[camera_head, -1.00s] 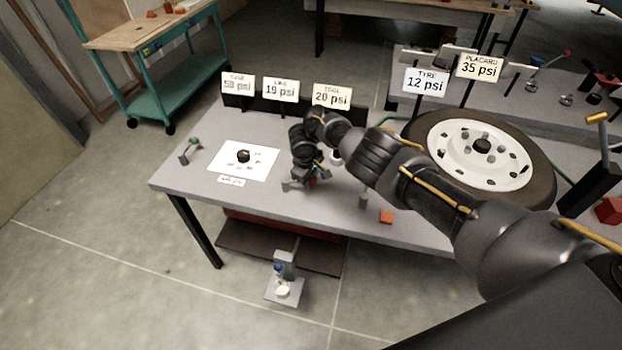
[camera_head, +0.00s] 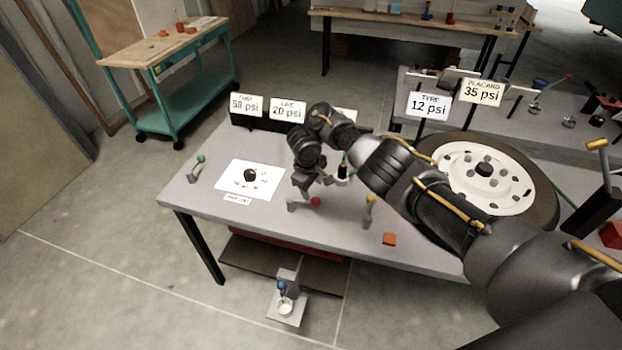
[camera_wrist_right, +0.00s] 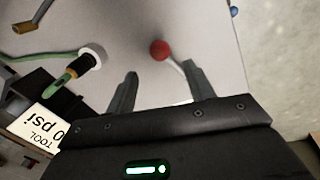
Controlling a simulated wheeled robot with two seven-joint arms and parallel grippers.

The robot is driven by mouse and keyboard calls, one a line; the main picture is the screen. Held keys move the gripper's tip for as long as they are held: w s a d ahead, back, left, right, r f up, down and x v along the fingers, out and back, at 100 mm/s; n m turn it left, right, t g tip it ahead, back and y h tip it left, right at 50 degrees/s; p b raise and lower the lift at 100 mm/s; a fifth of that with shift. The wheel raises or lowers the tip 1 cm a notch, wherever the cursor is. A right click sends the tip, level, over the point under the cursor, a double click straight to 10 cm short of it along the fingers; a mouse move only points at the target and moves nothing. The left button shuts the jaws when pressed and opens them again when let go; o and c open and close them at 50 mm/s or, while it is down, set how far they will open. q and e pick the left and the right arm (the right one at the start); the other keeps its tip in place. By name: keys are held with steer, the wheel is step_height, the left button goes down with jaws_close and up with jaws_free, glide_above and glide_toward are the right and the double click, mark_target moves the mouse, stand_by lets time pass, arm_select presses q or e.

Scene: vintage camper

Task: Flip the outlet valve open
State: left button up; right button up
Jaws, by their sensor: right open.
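A lever with a red ball knob (camera_head: 315,202) sits near the front of the grey workbench (camera_head: 345,232). Its arm lies low, pointing right from a grey base (camera_head: 292,206). Other small levers have a green knob (camera_head: 201,159) at left and a yellow knob (camera_head: 371,198) at right; no label tells which is the outlet valve. My right gripper (camera_head: 313,185) is open and empty, just behind the red-knobbed lever. In the wrist view the red knob (camera_wrist_right: 159,50) shows just beyond the fingertips (camera_wrist_right: 160,72), its stem running behind the right finger. My left gripper is not in view.
A white dial sheet with a black knob (camera_head: 250,174) lies at left. A black-and-green fitting in a white ring (camera_head: 342,172) stands close to my gripper. An orange block (camera_head: 389,239) and a tyre (camera_head: 545,190) are at right. Signs (camera_head: 287,108) stand behind.

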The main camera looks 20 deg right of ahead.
steer(key=r, duration=0.2)
steer(key=r+p, duration=0.1)
steer(key=shift+s+a, duration=0.15)
steer(key=shift+a, duration=0.1)
